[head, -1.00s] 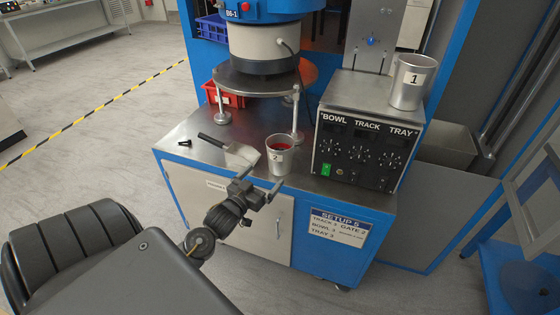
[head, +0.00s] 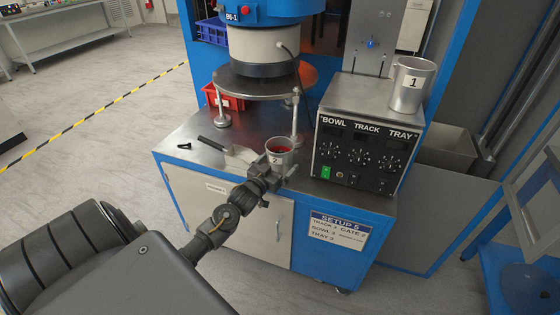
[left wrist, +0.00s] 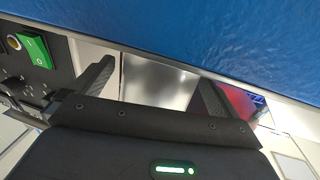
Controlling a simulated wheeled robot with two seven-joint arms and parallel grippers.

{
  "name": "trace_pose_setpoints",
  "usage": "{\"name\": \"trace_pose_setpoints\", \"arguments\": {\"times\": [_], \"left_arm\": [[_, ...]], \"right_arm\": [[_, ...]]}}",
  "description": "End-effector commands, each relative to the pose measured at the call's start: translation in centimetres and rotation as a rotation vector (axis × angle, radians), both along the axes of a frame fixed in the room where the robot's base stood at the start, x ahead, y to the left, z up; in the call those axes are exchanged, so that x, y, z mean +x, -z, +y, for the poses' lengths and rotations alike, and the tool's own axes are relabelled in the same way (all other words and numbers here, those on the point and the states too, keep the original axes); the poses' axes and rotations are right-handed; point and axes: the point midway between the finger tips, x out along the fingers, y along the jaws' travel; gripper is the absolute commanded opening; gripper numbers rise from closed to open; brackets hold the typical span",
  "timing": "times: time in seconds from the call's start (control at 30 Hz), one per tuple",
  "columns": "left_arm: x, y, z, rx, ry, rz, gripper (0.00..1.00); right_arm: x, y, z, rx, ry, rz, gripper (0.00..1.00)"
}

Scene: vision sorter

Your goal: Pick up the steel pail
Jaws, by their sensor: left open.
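A steel pail (head: 279,146) marked 2, with red contents, stands upright near the front edge of the steel worktop. My left gripper (head: 276,167) is at this pail, its open fingers on either side of the lower part. In the left wrist view, a shiny metal surface, the pail (left wrist: 155,82), shows between the two spread fingers (left wrist: 153,78). Whether either finger touches it I cannot tell. A second steel pail (head: 411,86), marked 1, stands on top of the control box at the right. My right gripper is not in view.
The control box (head: 358,151) with knobs and a green switch stands close right of pail 2. A scoop (head: 238,154) lies just left of it. A feeder on legs (head: 262,84) rises behind. A red bin (head: 224,97) sits farther back.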

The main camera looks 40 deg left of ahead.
Motion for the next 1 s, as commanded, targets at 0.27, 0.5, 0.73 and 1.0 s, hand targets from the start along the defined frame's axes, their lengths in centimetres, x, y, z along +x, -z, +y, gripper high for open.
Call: {"name": "trace_pose_setpoints", "arguments": {"times": [0.27, 0.5, 0.73, 1.0], "left_arm": [[-0.01, 0.03, -0.02, 0.000, 0.000, 0.000, 0.90], [-0.02, 0.04, -0.02, 0.000, 0.000, 0.000, 0.58], [-0.03, 0.04, -0.03, 0.000, 0.000, 0.000, 0.28], [0.03, -0.31, 0.01, 0.001, 0.000, -0.006, 0.27]], "right_arm": [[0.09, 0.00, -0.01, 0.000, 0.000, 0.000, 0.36], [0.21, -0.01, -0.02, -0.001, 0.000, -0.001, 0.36], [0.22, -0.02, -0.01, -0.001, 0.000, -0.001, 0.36], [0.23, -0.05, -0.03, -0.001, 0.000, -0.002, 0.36]]}}
